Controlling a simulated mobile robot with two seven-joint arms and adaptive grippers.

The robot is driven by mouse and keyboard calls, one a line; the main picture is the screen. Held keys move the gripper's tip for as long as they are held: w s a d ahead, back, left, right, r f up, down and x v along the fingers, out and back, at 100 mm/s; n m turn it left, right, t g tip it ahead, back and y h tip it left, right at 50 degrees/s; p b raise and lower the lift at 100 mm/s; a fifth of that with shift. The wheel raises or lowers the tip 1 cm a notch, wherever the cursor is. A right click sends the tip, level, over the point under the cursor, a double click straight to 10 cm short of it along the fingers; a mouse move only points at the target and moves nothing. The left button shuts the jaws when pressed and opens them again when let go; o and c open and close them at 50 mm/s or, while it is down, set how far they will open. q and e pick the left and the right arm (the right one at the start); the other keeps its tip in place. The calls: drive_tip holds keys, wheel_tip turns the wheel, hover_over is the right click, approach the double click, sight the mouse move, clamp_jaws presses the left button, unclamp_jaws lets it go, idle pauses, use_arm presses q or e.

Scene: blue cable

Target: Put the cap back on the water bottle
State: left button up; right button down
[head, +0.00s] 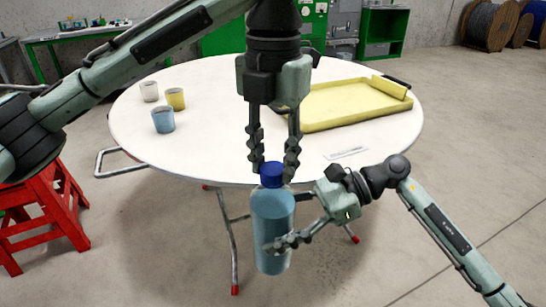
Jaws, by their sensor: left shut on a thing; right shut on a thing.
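The water bottle (271,213) is blue and upright, held in front of the round table's near edge. My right gripper (274,222) comes in from the right and is shut around the bottle's body. The dark blue cap (271,172) is at the top of the bottle. My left gripper (273,165) points straight down from above and is shut on the cap, one finger on each side. The cap looks to be on or right at the bottle's neck; I cannot tell if it is threaded on.
The white round table (215,140) holds a yellow tray (345,102) at the right. A white cup (149,92), a yellow cup (175,98) and a blue cup (163,119) stand at the left. A red stool (45,215) is on the floor at the left.

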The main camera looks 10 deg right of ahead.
use_arm(q)
drive_tip(key=o, duration=0.8)
drive_tip(key=shift+r, duration=0.1)
wheel_tip(320, 180, up, 12)
idle(0.6)
